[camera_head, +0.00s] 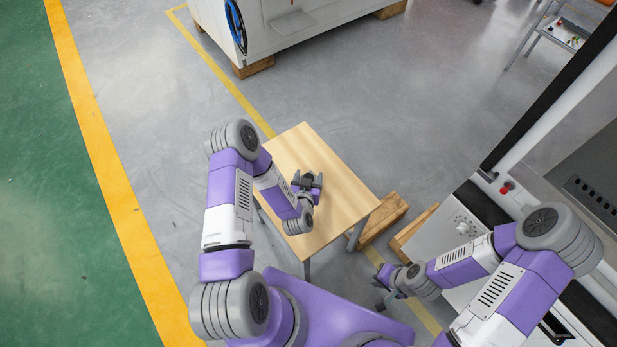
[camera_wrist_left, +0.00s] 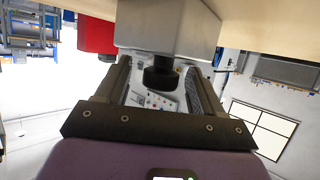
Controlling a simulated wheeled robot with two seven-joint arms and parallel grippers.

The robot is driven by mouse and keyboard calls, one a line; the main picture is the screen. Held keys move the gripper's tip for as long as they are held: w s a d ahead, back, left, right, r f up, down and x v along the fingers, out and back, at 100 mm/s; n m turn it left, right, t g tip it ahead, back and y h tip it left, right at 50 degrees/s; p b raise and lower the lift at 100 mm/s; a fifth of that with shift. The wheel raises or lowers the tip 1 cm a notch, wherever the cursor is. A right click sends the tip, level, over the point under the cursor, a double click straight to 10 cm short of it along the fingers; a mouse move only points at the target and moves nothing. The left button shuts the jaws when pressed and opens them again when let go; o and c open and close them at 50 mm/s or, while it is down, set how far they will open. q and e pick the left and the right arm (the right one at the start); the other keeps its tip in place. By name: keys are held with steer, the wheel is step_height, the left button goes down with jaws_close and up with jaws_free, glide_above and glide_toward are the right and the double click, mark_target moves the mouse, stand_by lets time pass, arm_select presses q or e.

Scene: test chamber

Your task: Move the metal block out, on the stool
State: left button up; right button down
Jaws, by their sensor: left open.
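The wooden-topped stool (camera_head: 290,150) stands in the middle of the head view. My left gripper (camera_head: 307,180) is low over its top. In the left wrist view, which is upside down, the pale grey metal block (camera_wrist_left: 168,25) is against the wooden top (camera_wrist_left: 255,14). A short black knob-like part (camera_wrist_left: 160,78) shows at the block, between the fingers of my left gripper (camera_wrist_left: 163,66). The jaws are open, with the block just beyond the fingertips; contact is unclear. In the head view the gripper largely hides the block. My right gripper (camera_head: 386,298) hangs low at right; its jaws are too small to judge.
Wooden beams (camera_head: 383,219) lie right of the stool. A white machine (camera_head: 440,235) with a red button (camera_head: 507,187) stands further right. A white cabinet (camera_head: 290,25) on wooden blocks is behind. Grey floor is open left of the stool.

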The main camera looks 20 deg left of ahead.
arm_select(q)
steer(key=shift+r, duration=0.25)
steer(key=p+v, duration=0.3)
steer(key=v, duration=0.9)
